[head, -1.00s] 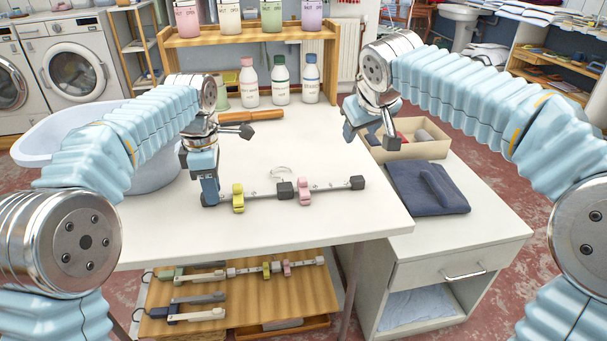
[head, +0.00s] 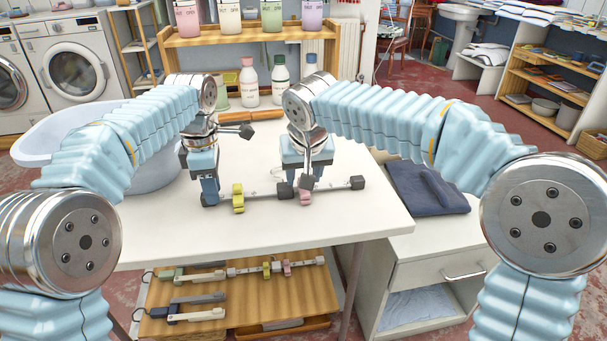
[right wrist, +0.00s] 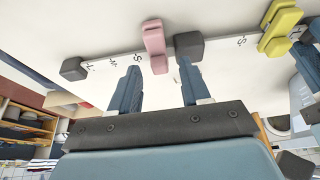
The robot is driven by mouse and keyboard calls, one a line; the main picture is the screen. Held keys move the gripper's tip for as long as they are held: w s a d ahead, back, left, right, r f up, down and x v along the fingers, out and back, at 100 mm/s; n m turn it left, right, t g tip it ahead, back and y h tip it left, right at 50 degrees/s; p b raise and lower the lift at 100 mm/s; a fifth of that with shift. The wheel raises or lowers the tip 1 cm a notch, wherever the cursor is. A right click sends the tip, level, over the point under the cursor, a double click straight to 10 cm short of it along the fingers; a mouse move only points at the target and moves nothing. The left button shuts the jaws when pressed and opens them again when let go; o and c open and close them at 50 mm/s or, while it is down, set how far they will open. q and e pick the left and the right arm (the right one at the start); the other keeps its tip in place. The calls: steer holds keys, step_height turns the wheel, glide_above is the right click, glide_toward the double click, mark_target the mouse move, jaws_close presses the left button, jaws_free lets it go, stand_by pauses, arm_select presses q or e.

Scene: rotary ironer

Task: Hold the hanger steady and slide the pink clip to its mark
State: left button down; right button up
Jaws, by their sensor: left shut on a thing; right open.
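The hanger (head: 335,186) lies across the white table as a grey bar with dark blocks at its middle and right end. My left gripper (head: 209,196) is shut on its left end. The yellow clip (head: 238,198) sits on the left half. The pink clip (head: 304,197) is just right of the middle block, partly hidden by my right arm. My right gripper (head: 304,177) is open above it. In the right wrist view the pink clip (right wrist: 154,46) shows between the open fingertips (right wrist: 159,68), near the middle block (right wrist: 188,45) and beside an S mark; M and L lie farther out.
Bottles (head: 279,82) and a wooden shelf (head: 245,42) stand behind. A folded dark cloth (head: 425,190) lies on the right cabinet. More hangers (head: 195,298) lie on the lower wooden shelf. The table front is clear.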

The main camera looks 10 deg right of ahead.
steer(key=shift+w+f, duration=0.2)
steer(key=shift+f, duration=0.2)
jaws_close()
